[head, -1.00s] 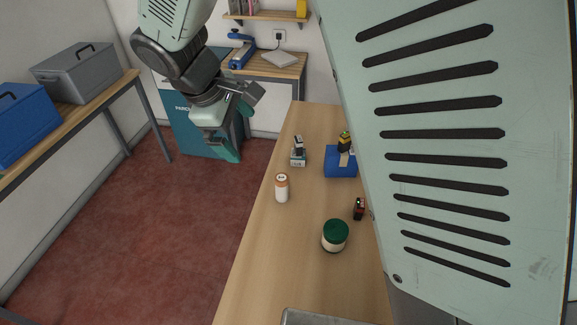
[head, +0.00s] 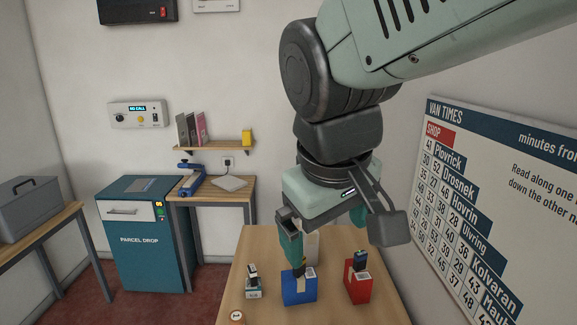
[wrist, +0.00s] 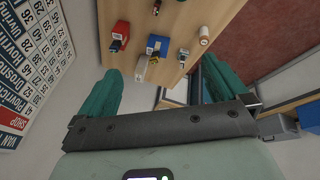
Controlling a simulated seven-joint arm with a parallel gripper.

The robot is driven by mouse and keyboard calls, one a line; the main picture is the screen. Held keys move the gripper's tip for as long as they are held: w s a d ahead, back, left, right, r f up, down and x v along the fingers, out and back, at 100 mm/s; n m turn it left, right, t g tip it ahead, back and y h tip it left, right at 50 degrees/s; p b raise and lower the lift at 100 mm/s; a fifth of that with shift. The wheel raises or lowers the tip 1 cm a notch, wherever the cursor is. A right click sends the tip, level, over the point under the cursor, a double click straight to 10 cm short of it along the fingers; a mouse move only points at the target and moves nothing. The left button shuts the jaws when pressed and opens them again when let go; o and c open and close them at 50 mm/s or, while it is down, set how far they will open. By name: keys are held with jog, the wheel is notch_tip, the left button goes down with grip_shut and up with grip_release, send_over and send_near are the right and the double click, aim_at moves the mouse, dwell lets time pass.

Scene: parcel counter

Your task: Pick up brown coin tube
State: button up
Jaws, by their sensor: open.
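The coin tube is an upright pale cylinder with an orange-brown end. In the head view only its top (head: 237,317) shows at the bottom edge, left on the counter. In the wrist view the tube (wrist: 204,36) shows whole, at upper right beyond the fingers. My gripper (head: 325,238) is open and empty above the far part of the counter, farther back and to the right of the tube. In the wrist view its two teal fingers (wrist: 160,68) are wide apart with nothing held between them.
On the wooden counter (head: 330,312) stand a blue box (head: 299,289), a red box (head: 358,288) and a small stamp-like item (head: 253,283). A pale object (head: 312,247) stands behind the blue box. A parcel drop cabinet (head: 143,235) stands at back left.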

jog(key=s+d+m+t, duration=0.1)
jog(key=s+d+m, duration=0.4)
jog(key=s, duration=0.3)
jog(key=shift+d+m+y, duration=0.3)
jog(key=shift+d, duration=0.25)
jog(key=c, duration=0.5)
jog(key=shift+r, duration=0.1)
jog(key=shift+c, duration=0.2)
